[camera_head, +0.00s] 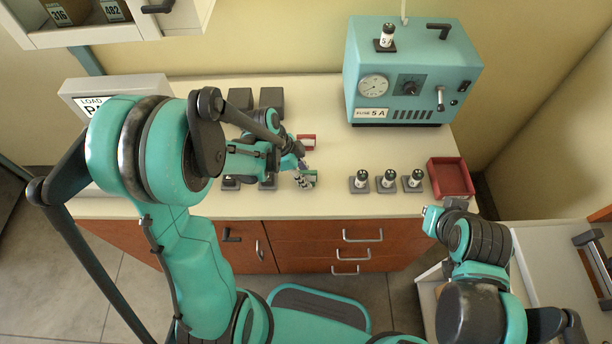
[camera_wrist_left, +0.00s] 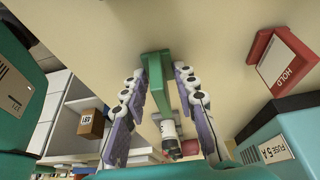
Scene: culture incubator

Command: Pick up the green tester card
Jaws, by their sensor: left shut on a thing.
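The green tester card (camera_head: 310,175) is at my left gripper (camera_head: 298,160) over the counter in the head view, partly covered by the gripper. In the left wrist view the green card (camera_wrist_left: 155,68) sits between the two fingers of my left gripper (camera_wrist_left: 158,80), which is shut on it. A white and black cylinder (camera_wrist_left: 168,130) shows beyond the card in that view. My right arm's end (camera_head: 436,215) is at the front right of the counter; its fingers cannot be made out.
Several fuse-like cylinders (camera_head: 388,179) stand on dark bases right of the card. A red tray (camera_head: 472,178) is beyond them. A small red HOLD holder (camera_head: 307,140) lies behind the gripper. A teal FUSE 5A box (camera_head: 410,70) stands at the back right.

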